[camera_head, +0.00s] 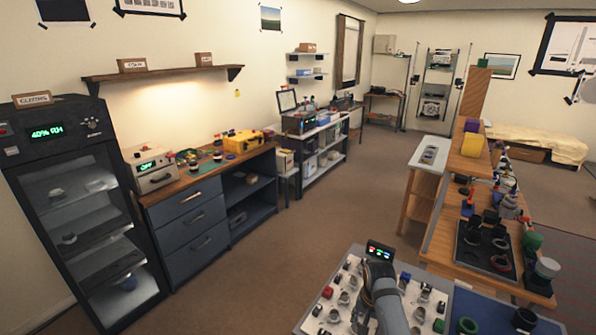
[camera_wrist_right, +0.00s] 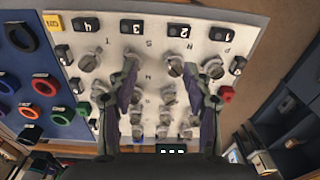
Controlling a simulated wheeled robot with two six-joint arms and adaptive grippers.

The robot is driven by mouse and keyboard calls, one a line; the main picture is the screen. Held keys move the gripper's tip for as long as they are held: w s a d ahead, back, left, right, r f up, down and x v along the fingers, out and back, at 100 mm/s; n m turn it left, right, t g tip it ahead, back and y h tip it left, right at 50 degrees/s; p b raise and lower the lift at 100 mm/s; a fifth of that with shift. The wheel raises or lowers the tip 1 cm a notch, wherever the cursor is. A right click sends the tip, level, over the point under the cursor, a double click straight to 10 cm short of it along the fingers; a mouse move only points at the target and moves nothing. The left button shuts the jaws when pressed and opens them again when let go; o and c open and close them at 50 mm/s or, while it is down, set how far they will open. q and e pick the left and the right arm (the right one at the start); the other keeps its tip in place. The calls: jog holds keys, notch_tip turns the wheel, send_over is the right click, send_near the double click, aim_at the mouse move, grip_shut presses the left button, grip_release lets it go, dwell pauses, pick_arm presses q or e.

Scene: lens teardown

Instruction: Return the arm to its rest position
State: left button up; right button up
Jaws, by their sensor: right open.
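My right arm comes in at the bottom of the head view, over a white board (camera_head: 335,302) with small metal parts on it. Its fingertips cannot be made out in that view. In the right wrist view my right gripper (camera_wrist_right: 162,75) is open and empty, its two dark fingers apart above the same white board (camera_wrist_right: 150,52). Several metal parts stand on the board between and around the fingers, such as one metal part (camera_wrist_right: 176,67). I cannot tell whether the fingers touch any. My left gripper is not in view.
A small lit display (camera_head: 380,250) stands at the board's far edge. A blue mat (camera_head: 480,308) with coloured rings lies to its right. A wooden shelf unit (camera_head: 441,235) with a dark tray (camera_head: 468,262) stands beyond. Open floor (camera_head: 270,262) lies left, before blue drawers (camera_head: 192,228).

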jog(key=s+d+f+n+t, duration=0.1)
jog(key=s+d+n, duration=0.1)
jog(key=s, duration=0.5)
jog(key=s+d+n+t, duration=0.1)
jog(key=s+d+n, duration=0.15)
jog(key=s, duration=0.45)
jog(key=s+r+n+t, duration=0.1)
jog(key=s+r+n, duration=0.2)
jog(key=s+r, duration=0.45)
jog(key=s+d+f+g+b, duration=0.1)
jog(key=s+f+b, duration=0.1)
jog(key=f, duration=1.4)
jog(key=s+d+f+b, duration=0.1)
jog(key=s+d+f, duration=0.1)
jog(key=f, duration=1.3)
pick_arm(q)
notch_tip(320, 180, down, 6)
jog(key=b, duration=0.3)
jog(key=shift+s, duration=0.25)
pick_arm(e)
jog(key=s+d+f+g, duration=0.1)
jog(key=s+f, duration=1.7)
jog(key=f, duration=0.1)
jog(key=shift+s+f+m+h, duration=0.25)
jog(key=shift+s+m+h, duration=0.05)
jog(key=shift+s+m, duration=0.15)
